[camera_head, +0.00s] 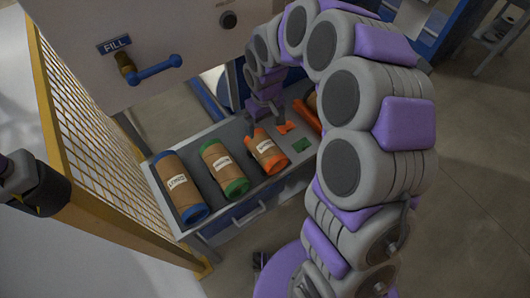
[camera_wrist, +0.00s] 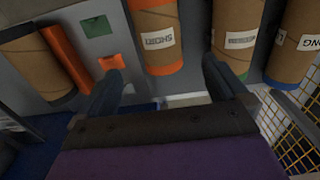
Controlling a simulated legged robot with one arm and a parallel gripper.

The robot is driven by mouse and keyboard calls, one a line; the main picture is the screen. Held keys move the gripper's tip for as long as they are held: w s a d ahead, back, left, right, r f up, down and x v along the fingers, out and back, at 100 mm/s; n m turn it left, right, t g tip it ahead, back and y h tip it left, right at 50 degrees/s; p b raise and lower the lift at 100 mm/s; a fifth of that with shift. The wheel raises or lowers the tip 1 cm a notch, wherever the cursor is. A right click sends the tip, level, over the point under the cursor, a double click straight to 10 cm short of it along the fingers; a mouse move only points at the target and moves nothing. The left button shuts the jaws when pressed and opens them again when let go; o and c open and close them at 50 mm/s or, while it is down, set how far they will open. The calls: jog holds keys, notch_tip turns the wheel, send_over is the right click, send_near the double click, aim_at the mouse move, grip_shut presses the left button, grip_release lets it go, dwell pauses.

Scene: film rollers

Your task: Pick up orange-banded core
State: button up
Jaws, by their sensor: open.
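The orange-banded core (camera_head: 267,152) is a brown cardboard tube with orange ends and a white label reading SHORT. It lies in the grey tray, to the right of the green-banded core. My gripper (camera_head: 265,127) is open over its far end. In the wrist view the orange-banded core (camera_wrist: 163,48) lies between the two spread fingers of my gripper (camera_wrist: 162,66), with a gap on each side. I cannot tell how high the fingertips are above it.
The green-banded core (camera_head: 224,167) and blue-banded core (camera_head: 181,187) lie left in the tray (camera_head: 240,210). A yellow mesh fence (camera_head: 90,140) stands left; a FILL panel (camera_head: 150,35) rises behind.

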jog(key=b, duration=0.2)
send_over(265, 146)
jog(key=d, duration=0.2)
jog(key=f, duration=0.7)
jog(key=shift+a+f, duration=0.2)
jog(key=f, duration=0.2)
jog(key=a+f, duration=0.1)
jog(key=f, duration=0.1)
jog(key=shift+w+a+f+b, duration=0.1)
jog(key=shift+a+f+b, duration=0.25)
jog(key=shift+f, duration=0.1)
jog(key=f, duration=0.1)
jog(key=f+b, duration=0.1)
jog(key=f, duration=0.2)
jog(key=shift+d+f+b, duration=0.25)
jog(key=shift+d+b, duration=0.1)
jog(key=shift+d, duration=0.05)
jog(key=shift+w+f, duration=0.1)
jog(key=shift+f, duration=0.15)
jog(key=shift+a, duration=0.35)
jog(key=shift+c, duration=0.5)
jog(key=shift+d, duration=0.15)
jog(key=c, duration=0.8)
